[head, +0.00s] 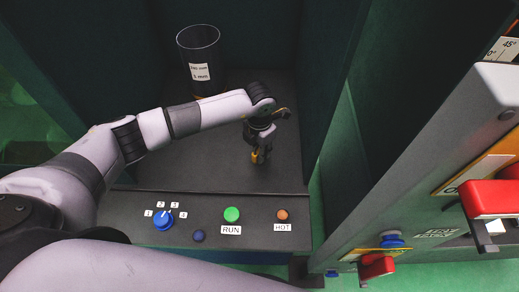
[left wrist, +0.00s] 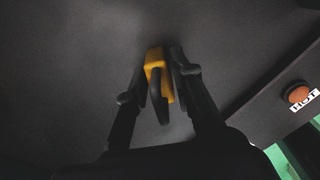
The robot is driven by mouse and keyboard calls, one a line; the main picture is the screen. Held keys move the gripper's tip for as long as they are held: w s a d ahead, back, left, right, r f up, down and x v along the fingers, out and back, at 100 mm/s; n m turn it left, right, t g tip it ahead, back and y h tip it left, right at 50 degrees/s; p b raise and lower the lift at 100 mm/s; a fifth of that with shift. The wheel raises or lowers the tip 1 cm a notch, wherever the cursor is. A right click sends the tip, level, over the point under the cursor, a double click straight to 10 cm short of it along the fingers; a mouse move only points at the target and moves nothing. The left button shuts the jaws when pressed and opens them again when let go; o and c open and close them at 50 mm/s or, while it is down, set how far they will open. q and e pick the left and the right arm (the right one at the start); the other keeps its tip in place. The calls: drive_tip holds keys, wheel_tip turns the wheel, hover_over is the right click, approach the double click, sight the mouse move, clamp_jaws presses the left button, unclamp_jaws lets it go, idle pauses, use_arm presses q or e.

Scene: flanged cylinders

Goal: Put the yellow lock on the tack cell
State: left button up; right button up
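The yellow lock (head: 257,157) is at the lower end of my left gripper (head: 262,150), over the dark floor of the open bay. In the left wrist view, the lock (left wrist: 154,68) sits between the two black fingers (left wrist: 160,66), which press close on both its sides. Its dark shackle (left wrist: 158,100) points toward the wrist camera. I cannot tell whether the lock touches the floor. No label reading "tack" is legible, so I cannot tell which station is the tack cell. My right gripper is not in view.
A dark clear cylinder (head: 199,58) with a white label stands at the back. The front panel has a blue dial (head: 162,220), green RUN button (head: 232,215) and orange HOT lamp (head: 282,215). A grey cabinet (head: 420,150) with red handles (head: 492,198) stands at right.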

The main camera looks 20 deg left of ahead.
use_arm(q)
drive_tip(key=o, duration=0.3)
drive_tip(key=shift+r, duration=0.1)
drive_tip(key=shift+r, duration=0.25)
wheel_tip(320, 180, up, 10)
drive_tip(key=shift+r+b, duration=0.25)
drive_tip(key=shift+b, duration=0.7)
drive_tip(key=shift+r, duration=0.65)
drive_tip(key=shift+f, duration=0.1)
